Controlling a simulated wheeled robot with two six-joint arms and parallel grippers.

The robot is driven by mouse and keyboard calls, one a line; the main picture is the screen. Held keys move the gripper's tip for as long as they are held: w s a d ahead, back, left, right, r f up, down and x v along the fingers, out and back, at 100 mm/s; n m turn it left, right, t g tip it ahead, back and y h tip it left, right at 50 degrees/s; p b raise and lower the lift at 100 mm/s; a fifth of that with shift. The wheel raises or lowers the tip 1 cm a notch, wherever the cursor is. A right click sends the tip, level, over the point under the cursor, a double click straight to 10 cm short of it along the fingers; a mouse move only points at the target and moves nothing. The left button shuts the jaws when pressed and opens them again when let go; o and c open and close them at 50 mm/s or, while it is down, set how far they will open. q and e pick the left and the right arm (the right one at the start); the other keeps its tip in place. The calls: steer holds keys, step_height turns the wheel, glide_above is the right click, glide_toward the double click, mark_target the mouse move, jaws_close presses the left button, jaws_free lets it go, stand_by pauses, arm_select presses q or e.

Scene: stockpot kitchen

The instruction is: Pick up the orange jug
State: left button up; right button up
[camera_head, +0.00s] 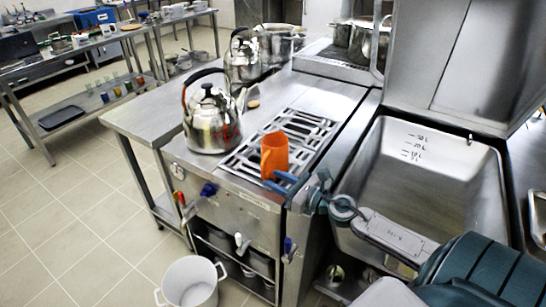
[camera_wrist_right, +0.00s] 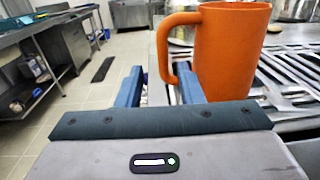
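The orange jug (camera_head: 275,152) stands upright on the slotted metal grate (camera_head: 302,133) of the steel counter. My right gripper (camera_head: 272,179) is just in front of the jug, with its blue fingers apart. In the right wrist view the jug (camera_wrist_right: 232,50) stands ahead and to the right, with its handle on the left side. My right gripper (camera_wrist_right: 159,78) is open there, and the handle's lower end shows between the fingers. The right finger overlaps the jug's lower edge; I cannot tell whether it touches. My left gripper is not in view.
A steel kettle (camera_head: 211,122) stands left of the jug, with another kettle (camera_head: 243,58) behind. A deep steel basin (camera_head: 425,180) lies to the right. A white pot (camera_head: 191,283) is low in front. Knobs and taps stick out of the counter front.

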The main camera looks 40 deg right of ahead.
mark_target(263, 176)
steer(key=shift+w, duration=0.15)
steer(key=shift+w+a+r+p, duration=0.15)
steer(key=shift+w+p, duration=0.15)
steer(key=shift+p, duration=0.2)
steer(key=p+x, duration=0.1)
steer(key=x, duration=0.1)
steer(key=p+x, duration=0.1)
steer(key=x, duration=0.1)
steer(key=shift+d, duration=0.25)
steer(key=shift+w+a+f+p, duration=0.1)
steer(key=shift+w+f+p, duration=0.2)
jaws_close()
